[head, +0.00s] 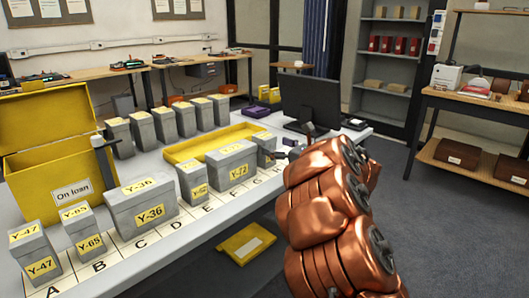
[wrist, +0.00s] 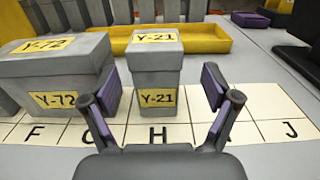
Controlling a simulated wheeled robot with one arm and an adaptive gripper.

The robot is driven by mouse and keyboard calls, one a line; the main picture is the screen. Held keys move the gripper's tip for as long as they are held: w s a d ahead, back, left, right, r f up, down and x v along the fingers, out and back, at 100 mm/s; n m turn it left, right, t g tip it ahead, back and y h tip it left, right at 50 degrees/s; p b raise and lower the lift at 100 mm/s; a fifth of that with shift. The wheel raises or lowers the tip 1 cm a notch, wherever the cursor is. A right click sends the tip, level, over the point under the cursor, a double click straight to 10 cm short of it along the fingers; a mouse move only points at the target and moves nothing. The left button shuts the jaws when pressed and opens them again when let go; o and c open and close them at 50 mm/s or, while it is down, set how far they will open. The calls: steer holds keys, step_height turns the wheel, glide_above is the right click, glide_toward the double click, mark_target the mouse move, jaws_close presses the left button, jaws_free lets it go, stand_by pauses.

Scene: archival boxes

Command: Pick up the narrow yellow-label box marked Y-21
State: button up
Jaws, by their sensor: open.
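The narrow grey box Y-21 (wrist: 154,66) stands upright in the wrist view, with yellow labels on its lid and front, behind the letter H. My gripper (wrist: 160,88) is open and empty. Its two fingers show to the left and right of the box, the left one nearer to it. How far they reach along its sides I cannot tell. In the head view the box (head: 264,146) is at the row's right end, with my gripper (head: 287,153) just right of it and its label unreadable.
The wider box Y-72 (wrist: 58,76) stands close on the left, its right edge behind my left finger. A yellow tray (wrist: 205,40) lies behind. Free table is right of Y-21. A monitor (head: 311,102) stands farther back.

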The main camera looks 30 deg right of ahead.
mark_target(271, 146)
steer(key=x, duration=0.4)
steer(key=shift+s+a+f, duration=0.1)
steer(key=shift+a+f, duration=0.05)
steer(key=shift+a, duration=0.15)
steer(key=shift+w, duration=0.5)
steer(key=shift+c, duration=0.3)
steer(key=c, duration=1.4)
